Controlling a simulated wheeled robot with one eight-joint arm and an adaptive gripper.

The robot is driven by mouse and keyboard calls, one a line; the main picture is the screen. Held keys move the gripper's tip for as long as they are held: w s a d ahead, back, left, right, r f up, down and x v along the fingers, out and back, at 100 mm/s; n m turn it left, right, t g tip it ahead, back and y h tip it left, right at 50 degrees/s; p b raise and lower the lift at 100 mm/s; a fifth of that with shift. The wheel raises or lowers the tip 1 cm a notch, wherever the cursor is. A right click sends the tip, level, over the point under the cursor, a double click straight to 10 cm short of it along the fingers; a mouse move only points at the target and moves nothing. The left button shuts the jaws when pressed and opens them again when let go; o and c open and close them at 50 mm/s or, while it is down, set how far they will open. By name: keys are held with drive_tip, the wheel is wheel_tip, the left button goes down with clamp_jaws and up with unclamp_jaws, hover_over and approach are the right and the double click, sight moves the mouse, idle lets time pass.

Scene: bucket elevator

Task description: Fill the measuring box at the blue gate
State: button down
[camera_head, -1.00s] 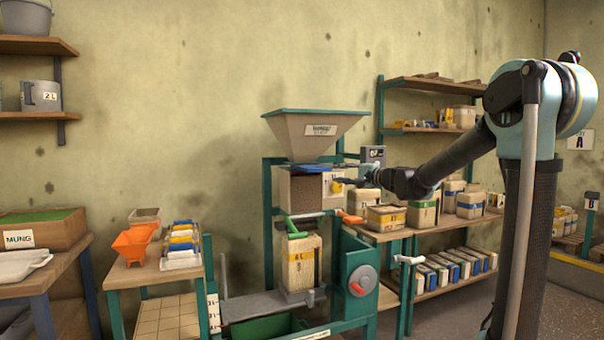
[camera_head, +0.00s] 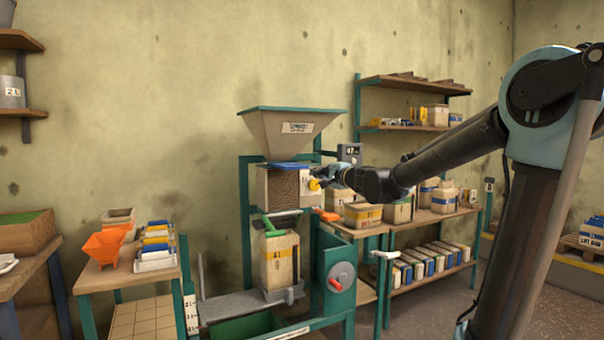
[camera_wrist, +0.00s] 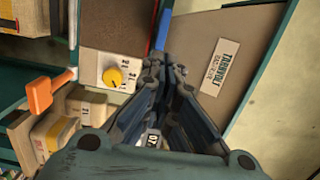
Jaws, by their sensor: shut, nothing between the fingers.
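The measuring box (camera_head: 283,188) sits under the pale hopper (camera_head: 297,128), and its front shows brown, speckled contents. The blue gate (camera_head: 287,165) is a flat strip between hopper and box; in the wrist view a blue bar (camera_wrist: 163,30) runs just beyond my fingertips. My gripper (camera_head: 320,174) is shut and empty at the right side of the box, close to the gate's right end. I cannot tell whether it touches the gate. A yellow knob (camera_wrist: 113,77) on a marked plate lies left of my fingers (camera_wrist: 163,66) in the wrist view.
An orange handle (camera_head: 326,215) sticks out below the box. A green handle (camera_head: 275,230) is above a labelled sack (camera_head: 280,262). A red-knobbed wheel (camera_head: 341,278) is at lower right. Shelves with packages stand behind on the right; a small table (camera_head: 128,275) is at left.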

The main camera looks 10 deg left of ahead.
sight(301, 168)
drive_tip(key=w+a+m+t+h, duration=0.1)
drive_tip(key=w+a, duration=0.6)
drive_tip(key=w, duration=0.1)
drive_tip(key=shift+w+a+f+h, duration=0.2)
drive_tip(key=shift+w+h, duration=0.05)
drive_tip(key=shift+h, duration=0.05)
idle(0.6)
drive_tip(key=x, duration=0.5)
drive_tip(key=shift+w+a, duration=0.15)
drive_tip(key=shift+w, duration=0.05)
drive_tip(key=shift+w+r, duration=0.1)
drive_tip(key=shift+r, duration=0.05)
idle(0.4)
drive_tip(key=v, duration=1.4)
drive_tip(key=shift+f, duration=0.3)
